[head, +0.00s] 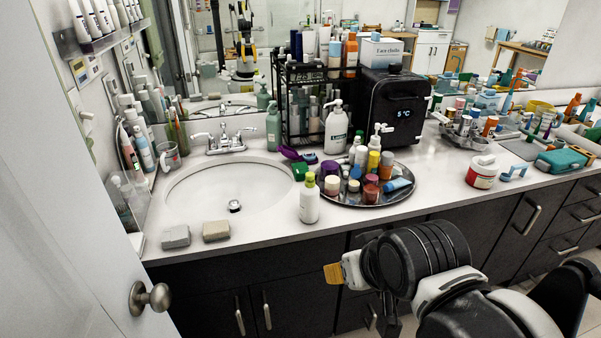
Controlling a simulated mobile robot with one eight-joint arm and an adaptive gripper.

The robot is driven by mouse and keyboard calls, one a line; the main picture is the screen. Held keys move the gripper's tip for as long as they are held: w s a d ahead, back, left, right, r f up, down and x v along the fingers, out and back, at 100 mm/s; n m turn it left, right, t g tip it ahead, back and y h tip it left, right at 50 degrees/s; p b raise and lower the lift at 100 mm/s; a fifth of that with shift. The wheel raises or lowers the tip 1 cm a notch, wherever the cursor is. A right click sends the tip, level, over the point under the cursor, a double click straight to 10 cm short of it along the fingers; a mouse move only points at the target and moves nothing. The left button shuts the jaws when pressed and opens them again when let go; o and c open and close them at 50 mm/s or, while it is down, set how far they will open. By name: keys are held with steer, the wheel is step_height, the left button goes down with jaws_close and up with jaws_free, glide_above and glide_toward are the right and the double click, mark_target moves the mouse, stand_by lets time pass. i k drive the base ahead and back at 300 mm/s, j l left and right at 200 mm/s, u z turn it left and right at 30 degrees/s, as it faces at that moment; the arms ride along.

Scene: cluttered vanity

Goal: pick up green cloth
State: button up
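A small green thing (299,171), possibly the green cloth, lies on the counter between the sink and the round tray. It is too small for me to be sure that it is cloth. My arm (415,258) is in front of the cabinets at the lower middle, below the counter edge and apart from the green thing. My gripper (389,318) seems to be the dark part below the arm's end. Its fingers are mostly hidden, and I cannot see whether they are open or shut.
A round metal tray (350,202) crowded with bottles and jars stands right of the green thing. A white bottle (309,200) stands in front, and a purple thing (290,153) lies behind. The sink (230,190) is left. Some bare counter (270,228) lies along the front edge.

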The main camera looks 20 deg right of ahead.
mark_target(299, 169)
steer(key=i+l+u, duration=0.25)
steer(key=i+u, duration=0.2)
steer(key=i, duration=0.15)
steer(key=i+l+u, duration=0.4)
steer(key=i+l, duration=0.05)
steer(key=i, duration=0.1)
